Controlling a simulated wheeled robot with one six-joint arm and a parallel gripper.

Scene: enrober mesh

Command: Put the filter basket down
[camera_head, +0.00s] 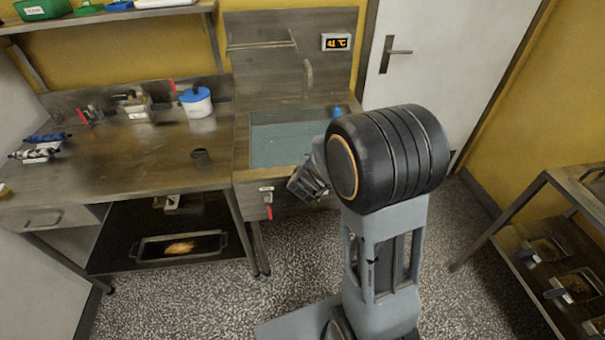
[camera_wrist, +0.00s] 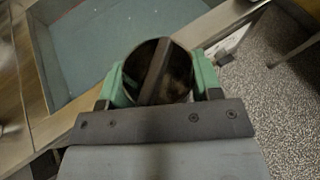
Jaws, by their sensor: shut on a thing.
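The filter basket (camera_wrist: 178,78), a dark round open cup, sits between the two green fingers of my gripper (camera_wrist: 160,74) in the wrist view. The fingers press on it from both sides and a dark bar shows across its opening. In the head view my gripper (camera_head: 308,186) hangs in front of the sink basin's front edge. My own arm partly covers it there, and I cannot make out the basket in that view.
The blue-green sink basin (camera_head: 285,145) lies just behind my gripper. The counter's front middle is clear.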

